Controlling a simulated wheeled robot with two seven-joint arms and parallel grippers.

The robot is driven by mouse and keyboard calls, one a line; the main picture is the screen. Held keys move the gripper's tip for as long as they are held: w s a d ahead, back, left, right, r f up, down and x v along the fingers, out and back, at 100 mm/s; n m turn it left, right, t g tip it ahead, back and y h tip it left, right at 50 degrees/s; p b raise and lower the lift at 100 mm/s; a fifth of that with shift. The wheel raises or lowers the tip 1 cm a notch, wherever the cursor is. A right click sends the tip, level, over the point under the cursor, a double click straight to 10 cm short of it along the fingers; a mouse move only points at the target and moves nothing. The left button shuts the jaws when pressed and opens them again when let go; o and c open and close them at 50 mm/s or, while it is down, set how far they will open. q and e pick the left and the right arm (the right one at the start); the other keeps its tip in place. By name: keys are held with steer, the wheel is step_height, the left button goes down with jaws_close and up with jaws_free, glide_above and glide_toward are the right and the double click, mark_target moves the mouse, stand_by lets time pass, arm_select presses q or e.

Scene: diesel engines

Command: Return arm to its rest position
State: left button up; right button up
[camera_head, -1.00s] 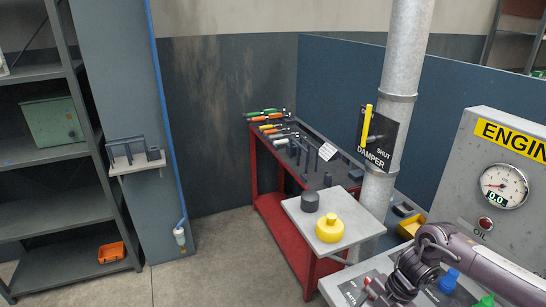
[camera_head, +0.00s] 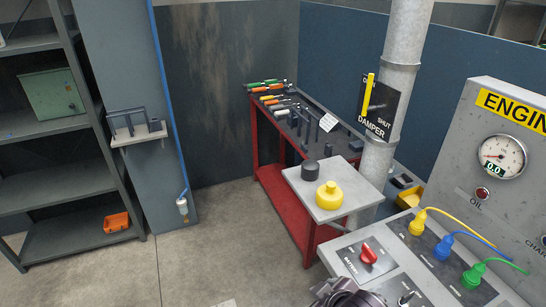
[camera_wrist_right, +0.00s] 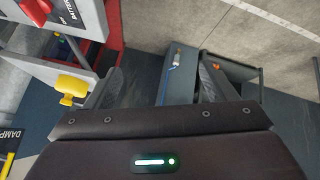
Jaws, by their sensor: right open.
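A dark part of my right arm (camera_head: 347,294) shows at the bottom edge of the head view, in front of the control panel (camera_head: 350,262). The gripper end is not clear there. In the right wrist view my right gripper (camera_wrist_right: 160,82) has its two fingers wide apart, with nothing between them. It points towards the floor and the column by the shelving. My left gripper is in neither view.
The panel carries a red battery switch (camera_head: 368,254) and yellow, blue and green plugs with cables. A small shelf holds a yellow pot (camera_head: 330,196) and a dark cylinder (camera_head: 310,171). A flue pipe (camera_head: 390,110) and red tool cart (camera_head: 275,187) stand behind. Floor at left is clear.

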steer(key=s+d+f+m+g+h, duration=0.2)
steer(key=s+d+m+g, duration=0.2)
steer(key=s+d+m, duration=0.45)
step_height(320, 180, down, 33)
steer(key=s+d+n+b, duration=0.1)
steer(key=s+n+b, duration=0.1)
steer(key=b, duration=0.3)
steer(key=s+d+f+g+b, duration=0.1)
steer(key=s+d+f+b, duration=0.1)
steer(key=s+f, duration=0.8)
steer(key=s+d+f+g+b, duration=0.1)
steer(key=s+f+b, duration=0.1)
steer(key=s+f, duration=0.8)
step_height(320, 180, down, 3)
steer(key=shift+s+d+f, duration=0.2)
steer(key=shift+s+d, duration=0.1)
steer(key=shift+d, duration=0.05)
steer(key=shift+n, duration=0.25)
